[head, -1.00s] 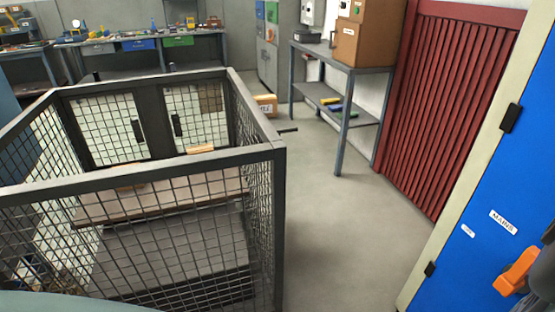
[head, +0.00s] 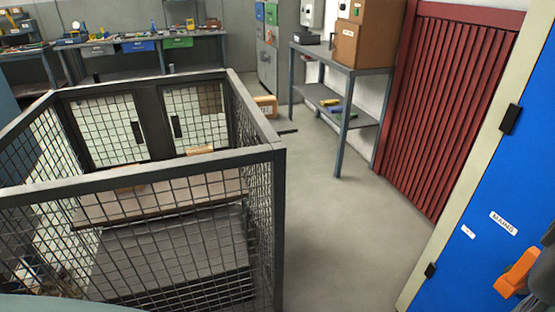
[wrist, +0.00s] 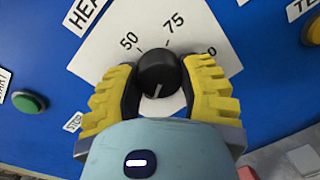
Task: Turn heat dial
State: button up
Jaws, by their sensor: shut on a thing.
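The heat dial (wrist: 158,73) is a round black knob on a white scale plate on a blue panel in the wrist view. A short white line shows on the lower part of the knob, away from the 50 and 75 marks above it. My gripper (wrist: 160,84) has its ridged yellow fingers closed on the knob from both sides. A third scale mark at the right is partly hidden by the right finger. The dial and my gripper do not show in the head view.
A green button (wrist: 29,101) and an orange-yellow button (wrist: 313,31) flank the dial. In the head view, a blue cabinet (head: 470,255) labelled MAINS has an orange handle (head: 518,272). A wire-mesh cage (head: 282,215) stands left. Clear floor (head: 350,235) lies between.

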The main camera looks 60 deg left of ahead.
jog(key=shift+c, duration=1.3)
jog(key=m, duration=0.5)
jog(key=shift+a, duration=0.1)
jog(key=m+y+p, duration=0.1)
jog(key=m, duration=0.5)
jog(key=shift+r+p, duration=0.15)
jog(key=shift+p, duration=0.15)
jog(key=m+p, duration=0.2)
jog(key=m, duration=0.4)
jog(key=shift+r+y, duration=0.15)
jog(key=shift+y, duration=0.25)
jog(key=m+p, duration=0.3)
jog(key=shift+m, duration=0.4)
jog(key=shift+m+p, duration=0.55)
jog(key=shift+m, duration=0.25)
